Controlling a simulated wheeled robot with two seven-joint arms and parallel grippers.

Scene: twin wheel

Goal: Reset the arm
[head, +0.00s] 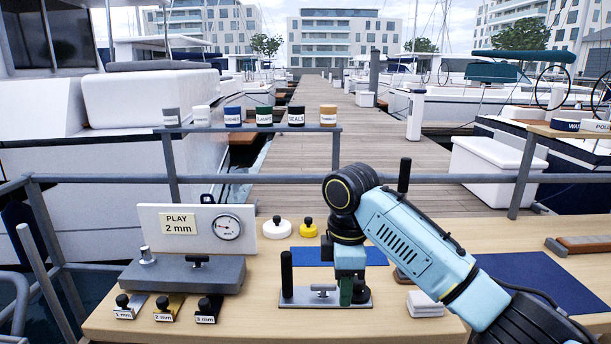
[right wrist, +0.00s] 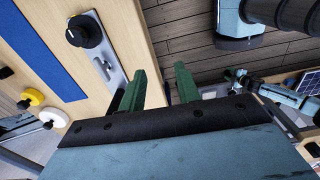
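My right arm (head: 408,238) comes in from the right of the head view, bent at the elbow. Its right gripper (head: 350,296) points down over the front of the wooden bench, at the right end of a metal plate (head: 300,300) with a black upright handle. In the right wrist view the green fingers of the right gripper (right wrist: 158,92) stand apart with nothing between them. The plate and a black knob (right wrist: 88,32) lie beyond them. A small blue arm with a greenish tip (right wrist: 236,78) shows at the right, seemingly my left arm. Its fingers are too small to read.
The bench (head: 250,320) carries a grey gauge block with a "PLAY 2 mm" board (head: 180,225), several black-knobbed gauges, a white disc (head: 277,228), a yellow knob piece (head: 308,230) and white blocks (head: 424,303). A grey rail (head: 270,179) runs behind. Blue mats (head: 545,283) are bare.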

